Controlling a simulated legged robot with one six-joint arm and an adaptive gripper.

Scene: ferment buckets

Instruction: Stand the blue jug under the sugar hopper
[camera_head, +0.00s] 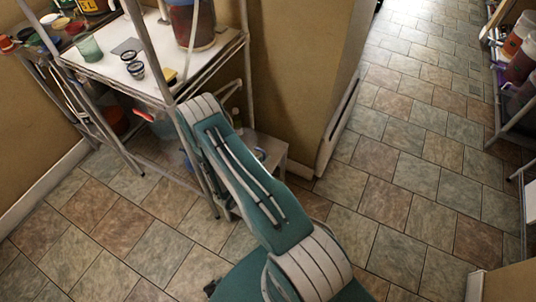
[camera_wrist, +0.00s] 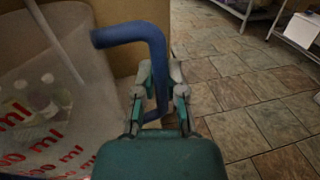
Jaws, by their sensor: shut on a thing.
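A bent blue handle (camera_wrist: 150,33) stands between the fingers of my gripper (camera_wrist: 161,78) in the wrist view, and the gripper is shut on it. It appears to belong to the blue jug. A large see-through wall with red "ml" marks (camera_wrist: 35,125) fills the left of that view, close to the handle; I take it for the jug's body, but their join is not clear. My arm hides the gripper there. I cannot pick out the sugar hopper for certain.
A metal rack (camera_head: 105,75) carries small dark-rimmed cups (camera_head: 134,66), a green glass (camera_head: 89,49) and a dark red bucket (camera_head: 192,22). A low stool or shelf (camera_head: 268,150) stands by the wall corner. The tiled floor (camera_head: 410,150) to the right is clear.

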